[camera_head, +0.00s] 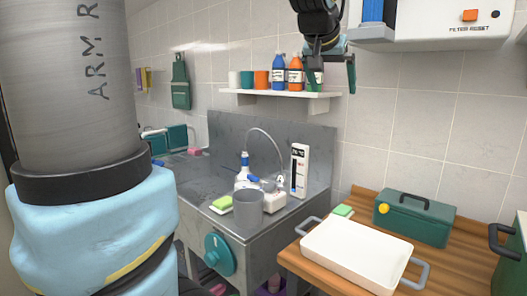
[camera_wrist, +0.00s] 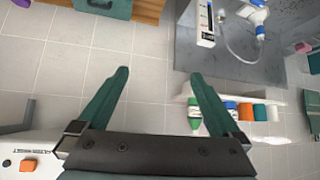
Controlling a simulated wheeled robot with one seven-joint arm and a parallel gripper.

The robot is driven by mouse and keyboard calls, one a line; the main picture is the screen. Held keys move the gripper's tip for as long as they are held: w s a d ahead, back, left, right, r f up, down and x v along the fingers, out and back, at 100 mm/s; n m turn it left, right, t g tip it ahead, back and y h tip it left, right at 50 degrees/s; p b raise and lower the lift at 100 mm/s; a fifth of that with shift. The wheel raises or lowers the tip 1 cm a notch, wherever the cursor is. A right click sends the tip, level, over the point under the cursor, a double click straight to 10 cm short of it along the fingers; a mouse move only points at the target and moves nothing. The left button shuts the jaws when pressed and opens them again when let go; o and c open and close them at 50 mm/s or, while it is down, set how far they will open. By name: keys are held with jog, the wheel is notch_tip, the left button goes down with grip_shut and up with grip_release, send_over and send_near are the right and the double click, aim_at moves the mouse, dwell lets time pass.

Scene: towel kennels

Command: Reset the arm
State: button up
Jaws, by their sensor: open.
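My gripper (camera_head: 334,72) hangs at the top of the head view, in front of the tiled wall and near the right end of the bottle shelf. Its two teal fingers also show in the wrist view (camera_wrist: 160,80). They are apart with nothing between them but wall tiles behind. The wrist view appears turned over, with the sink at its top right and the shelf below it. Part of my arm (camera_head: 85,90) fills the left of the head view.
A wall unit marked FILTER RESET (camera_head: 430,22) is close to the gripper's right. The shelf (camera_head: 290,95) holds bottles and cups. Below are a metal sink (camera_head: 200,185), a wooden counter (camera_head: 365,200), a white tray (camera_head: 355,250) and a green toolbox (camera_head: 415,220).

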jog(key=s+a+f+n+g+y, duration=0.1)
jog(key=s+a+f+g+y, duration=0.1)
jog(key=a+f, duration=0.7)
jog(key=s+a+f+n+g+y, duration=0.15)
jog(key=a+f, duration=0.35)
jog(key=f, duration=0.7)
jog(key=s+a+f+n+g, duration=0.2)
jog(key=s+a+f+g, duration=0.1)
jog(key=s+a+f, duration=0.5)
notch_tip(320, 180, down, 3)
jog(key=shift+s+a+f+y, duration=0.1)
jog(key=shift+s+a+y, duration=0.3)
jog(key=shift+s, duration=0.5)
